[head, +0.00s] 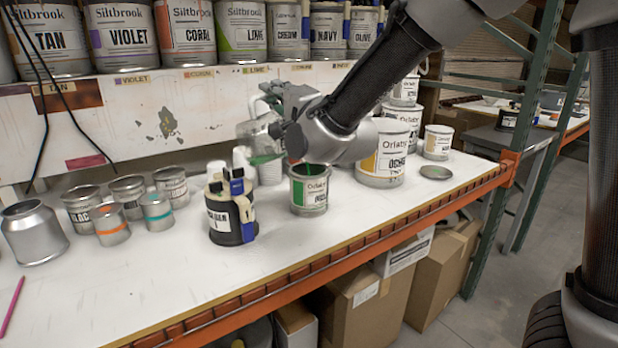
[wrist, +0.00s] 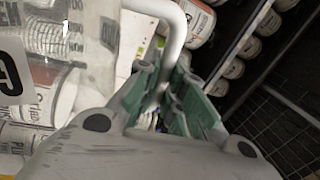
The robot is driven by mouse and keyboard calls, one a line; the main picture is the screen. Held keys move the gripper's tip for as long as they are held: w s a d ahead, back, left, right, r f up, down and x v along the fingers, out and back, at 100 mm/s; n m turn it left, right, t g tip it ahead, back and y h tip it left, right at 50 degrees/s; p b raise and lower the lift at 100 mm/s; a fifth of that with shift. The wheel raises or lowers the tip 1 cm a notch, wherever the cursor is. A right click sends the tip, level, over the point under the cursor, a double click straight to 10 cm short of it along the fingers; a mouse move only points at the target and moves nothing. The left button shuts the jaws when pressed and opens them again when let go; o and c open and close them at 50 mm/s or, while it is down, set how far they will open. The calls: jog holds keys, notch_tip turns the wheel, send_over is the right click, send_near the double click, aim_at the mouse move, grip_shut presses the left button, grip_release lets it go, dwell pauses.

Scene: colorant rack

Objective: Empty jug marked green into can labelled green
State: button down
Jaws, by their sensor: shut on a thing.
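The clear jug (head: 262,140) is held tilted above the bench in the head view, with green liquid low inside it. Its handle (wrist: 172,22) runs between the fingers of my gripper (wrist: 168,88) in the wrist view, and the jug body (wrist: 98,45) is at the left there. My gripper (head: 272,94) is shut on the jug in the head view; my wrist hides part of the jug. The open can with the green label (head: 311,190) stands upright below my wrist, right of the jug.
The ochre can (head: 383,155) and a loose lid (head: 435,172) are to the right. Several small cans (head: 110,224) stand at the left. Labelled cans fill the shelf (head: 170,115) behind. The front bench is mostly clear.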

jog(key=shift+w+d+f+m, duration=0.2)
jog(key=shift+d+f+m, duration=0.1)
jog(key=shift+m, duration=0.1)
dwell(0.6)
